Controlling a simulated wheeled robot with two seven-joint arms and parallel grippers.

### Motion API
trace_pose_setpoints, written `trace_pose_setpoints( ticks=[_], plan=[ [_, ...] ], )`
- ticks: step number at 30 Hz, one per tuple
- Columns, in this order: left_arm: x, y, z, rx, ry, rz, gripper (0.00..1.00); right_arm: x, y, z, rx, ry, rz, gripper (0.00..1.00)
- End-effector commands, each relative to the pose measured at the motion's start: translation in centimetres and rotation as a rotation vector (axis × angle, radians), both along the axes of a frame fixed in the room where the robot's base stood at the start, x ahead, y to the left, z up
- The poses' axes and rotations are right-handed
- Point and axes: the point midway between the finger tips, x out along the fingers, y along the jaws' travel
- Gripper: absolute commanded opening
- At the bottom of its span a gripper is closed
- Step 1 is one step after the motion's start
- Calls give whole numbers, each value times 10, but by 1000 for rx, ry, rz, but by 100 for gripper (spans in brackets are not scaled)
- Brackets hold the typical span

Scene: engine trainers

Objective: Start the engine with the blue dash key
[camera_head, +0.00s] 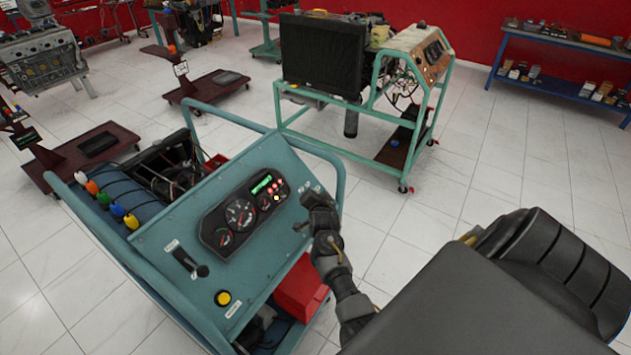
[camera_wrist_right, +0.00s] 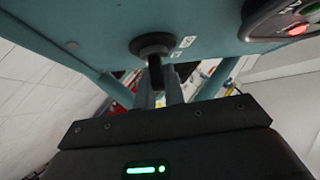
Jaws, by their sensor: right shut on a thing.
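A teal engine trainer (camera_head: 170,235) carries a sloped panel with a black gauge cluster (camera_head: 242,212). My right gripper (camera_head: 312,210) is at the panel's upper right, beside the cluster, and covers what lies under it. In the right wrist view, its narrow fingers (camera_wrist_right: 160,92) are shut on a dark key piece (camera_wrist_right: 155,72). This piece stands at a round black switch (camera_wrist_right: 152,44) on the panel, with small white labels beside it. No blue shows on the held part, and the fingers hide much of it. My left gripper is not in view.
The cluster has a green display (camera_head: 262,184) and lit red and yellow lamps. A black lever (camera_head: 186,261) and a yellow button (camera_head: 223,298) are on the panel's left part. Several coloured caps (camera_head: 104,198) line the left rail. Another trainer (camera_head: 390,60) stands behind, with clear floor between.

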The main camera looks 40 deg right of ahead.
Motion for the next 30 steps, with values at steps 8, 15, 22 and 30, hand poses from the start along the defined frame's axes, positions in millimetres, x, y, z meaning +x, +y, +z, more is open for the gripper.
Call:
trace_pose_setpoints(
  ticks=[8,15,22,30],
  plan=[
    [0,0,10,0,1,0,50,0,-1,2,59,16,-74,0],
    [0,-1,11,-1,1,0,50,0,-2,1,72,19,-91,0],
    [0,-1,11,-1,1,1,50,0,-2,2,72,19,-92,0],
    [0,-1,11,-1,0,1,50,0,-2,1,72,19,-91,33]
  ],
)
